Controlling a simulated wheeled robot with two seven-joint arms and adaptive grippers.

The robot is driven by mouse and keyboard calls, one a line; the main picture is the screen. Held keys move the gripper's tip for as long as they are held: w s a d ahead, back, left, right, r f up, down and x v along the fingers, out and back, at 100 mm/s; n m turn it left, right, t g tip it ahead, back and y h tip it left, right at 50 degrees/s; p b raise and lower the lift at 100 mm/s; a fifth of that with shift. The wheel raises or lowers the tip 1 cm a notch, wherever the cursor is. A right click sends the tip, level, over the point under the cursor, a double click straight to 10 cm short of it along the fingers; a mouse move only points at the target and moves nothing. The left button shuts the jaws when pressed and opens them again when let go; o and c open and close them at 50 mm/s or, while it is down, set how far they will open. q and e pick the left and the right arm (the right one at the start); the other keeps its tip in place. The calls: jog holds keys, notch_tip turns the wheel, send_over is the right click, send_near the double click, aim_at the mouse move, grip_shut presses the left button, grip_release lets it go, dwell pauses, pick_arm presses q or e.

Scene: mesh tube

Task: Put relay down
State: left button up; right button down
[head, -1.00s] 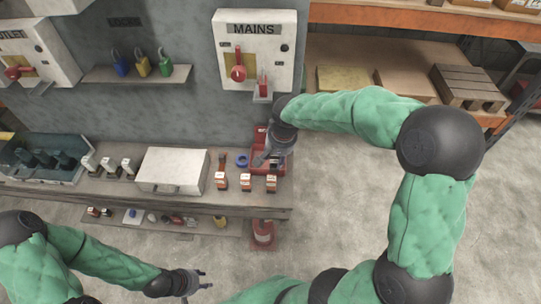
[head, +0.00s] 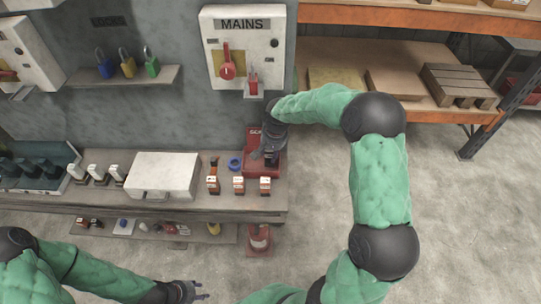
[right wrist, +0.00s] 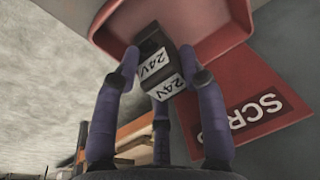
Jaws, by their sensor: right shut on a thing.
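My right gripper (head: 268,158) is shut on a dark relay (right wrist: 152,45) with white "24V" labels, which shows between its fingers in the right wrist view. It holds the relay at the red scrap tray (head: 276,170), which stands at the right end of the bench. The tray's red rim (right wrist: 215,28) and its red sign (right wrist: 255,115) also show in the right wrist view. I cannot tell whether the relay touches the tray. In the head view the gripper hides the relay. My left gripper (head: 202,290) is open and empty, low in front of the bench.
A white case (head: 165,174) is further left. The MAINS box (head: 243,50) hangs on the wall above. Open floor lies right of the bench.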

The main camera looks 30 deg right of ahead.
jog(key=shift+f, duration=0.55)
jog(key=shift+f, duration=0.1)
jog(key=c, duration=0.7)
grip_release()
jog(key=shift+r, duration=0.2)
jog(key=r+p, duration=0.1)
jog(key=r, duration=0.3)
jog(key=s+r+p, duration=0.1)
jog(key=r, duration=0.2)
jog(key=s+r+p, duration=0.1)
jog(key=r, duration=0.3)
jog(key=shift+s+d+r, duration=0.1)
jog(key=shift+s+r, duration=0.05)
jog(key=shift+r, duration=0.15)
